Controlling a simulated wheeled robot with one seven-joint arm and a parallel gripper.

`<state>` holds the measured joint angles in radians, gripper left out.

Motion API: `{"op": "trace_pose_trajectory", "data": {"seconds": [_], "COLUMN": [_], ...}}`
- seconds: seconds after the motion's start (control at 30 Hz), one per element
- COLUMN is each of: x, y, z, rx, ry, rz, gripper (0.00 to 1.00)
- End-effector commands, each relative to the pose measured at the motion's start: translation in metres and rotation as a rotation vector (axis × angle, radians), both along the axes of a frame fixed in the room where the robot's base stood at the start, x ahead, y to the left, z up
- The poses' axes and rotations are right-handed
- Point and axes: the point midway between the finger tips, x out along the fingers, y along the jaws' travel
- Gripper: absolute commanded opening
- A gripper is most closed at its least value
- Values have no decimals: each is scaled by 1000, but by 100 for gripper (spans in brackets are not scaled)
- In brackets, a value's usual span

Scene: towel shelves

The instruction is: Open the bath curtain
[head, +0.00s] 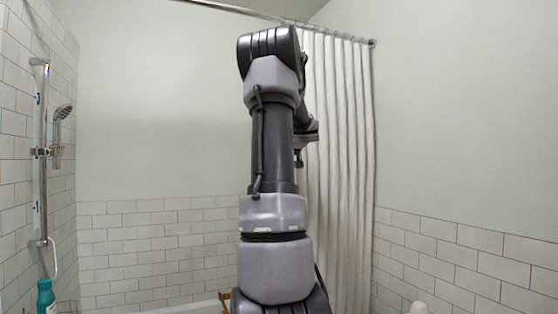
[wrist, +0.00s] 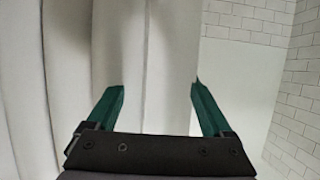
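The bath curtain (head: 345,170) is white and pleated. In the head view it hangs gathered at the right end of the rod (head: 240,10), near the right wall. My arm stands in front of the curtain's left part and hides some of it. In the wrist view the curtain (wrist: 70,80) fills the left and middle, with its edge near the right finger. My gripper (wrist: 155,95) is open, its two green fingers wide apart. A curtain fold shows between the fingers; I cannot tell whether they touch it. The fingers are hidden in the head view.
A shower bar with a shower head (head: 62,112) is on the left tiled wall. A teal bottle (head: 46,298) stands at the lower left. A white tub edge (head: 190,307) shows at the bottom. The space left of my arm is clear up to the back wall.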

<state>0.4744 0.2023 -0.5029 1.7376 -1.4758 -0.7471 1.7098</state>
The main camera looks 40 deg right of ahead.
Motion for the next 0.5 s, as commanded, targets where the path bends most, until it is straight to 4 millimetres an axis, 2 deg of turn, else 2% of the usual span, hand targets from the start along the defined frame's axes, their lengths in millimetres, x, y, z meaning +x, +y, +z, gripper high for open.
{"op": "trace_pose_trajectory", "data": {"seconds": [0.27,0.37,0.5], "x": [-4,-15,-40], "y": [1,5,13], "z": [2,8,19], "rx": [0,-1,-1], "ry": [0,-3,-3], "rz": [0,0,-1], "gripper": [85,85,85]}}
